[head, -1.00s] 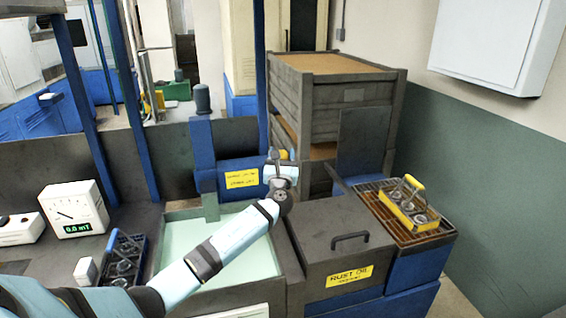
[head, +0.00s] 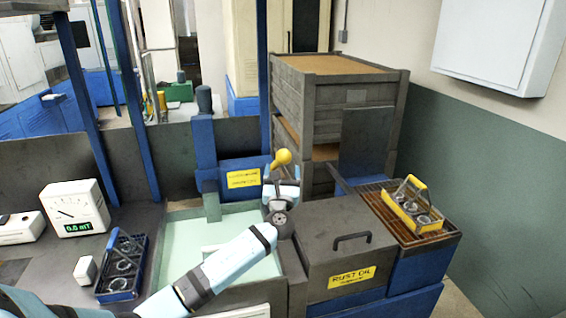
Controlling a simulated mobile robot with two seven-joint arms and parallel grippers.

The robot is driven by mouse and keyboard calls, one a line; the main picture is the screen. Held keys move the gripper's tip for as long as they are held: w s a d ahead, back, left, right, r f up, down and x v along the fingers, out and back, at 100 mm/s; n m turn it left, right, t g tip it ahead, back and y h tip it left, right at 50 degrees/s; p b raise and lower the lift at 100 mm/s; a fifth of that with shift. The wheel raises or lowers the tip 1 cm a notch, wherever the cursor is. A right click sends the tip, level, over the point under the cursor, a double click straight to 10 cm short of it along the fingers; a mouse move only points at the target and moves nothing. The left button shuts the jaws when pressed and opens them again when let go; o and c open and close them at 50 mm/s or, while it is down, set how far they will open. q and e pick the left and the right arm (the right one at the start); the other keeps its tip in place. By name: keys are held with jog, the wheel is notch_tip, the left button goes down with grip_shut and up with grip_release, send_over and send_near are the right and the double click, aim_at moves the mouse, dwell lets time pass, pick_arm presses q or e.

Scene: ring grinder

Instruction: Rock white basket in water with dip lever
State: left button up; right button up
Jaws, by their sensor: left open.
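The dip lever's yellow knob (head: 283,157) stands at the back right of the water tank (head: 160,292), beside a blue housing with yellow labels. My left gripper (head: 283,174) is open, just below and in front of the knob; I cannot tell if it touches the lever, whose lower part is hidden. Pale green water (head: 180,245) fills the tank, and my left arm crosses over it. A small pale shape (head: 210,247) shows in the water beside my arm; I cannot tell whether it is the white basket. My right gripper is not in view.
A blue basket with rings (head: 122,268) stands left of the tank, near a meter (head: 76,208). A closed rust oil box (head: 335,245) stands right of the tank. A yellow-handled basket (head: 408,208) sits on a grate at the right. Stacked crates (head: 335,95) stand behind.

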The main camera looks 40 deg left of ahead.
pick_arm(q)
jog(key=b+v, duration=0.1)
jog(key=v, duration=0.5)
jog(key=shift+s, duration=0.35)
jog(key=shift+d, duration=0.15)
jog(key=s+d+f+n+g+h+p, duration=0.1)
jog(key=s+d+f+n+g+h, duration=0.2)
jog(key=s+d+f+n+h, duration=0.55)
jog(key=s+d+f+n+g+h+p, duration=0.1)
jog(key=s+d+f+n+g+p, duration=0.3)
jog(key=f, duration=0.9)
jog(key=s+d+f+n+h, duration=0.1)
jog(key=s+d+n+h, duration=0.1)
jog(key=s+n, duration=0.3)
jog(key=s+d+f+n+h, duration=0.2)
jog(key=s+d+n, duration=0.2)
jog(key=s, duration=0.3)
jog(key=s+d+f+n+g+h, duration=0.1)
jog(key=s+d+f+n+h, duration=0.1)
jog(key=s+n, duration=0.4)
jog(key=shift+s+d, duration=0.45)
jog(key=shift+d, duration=0.05)
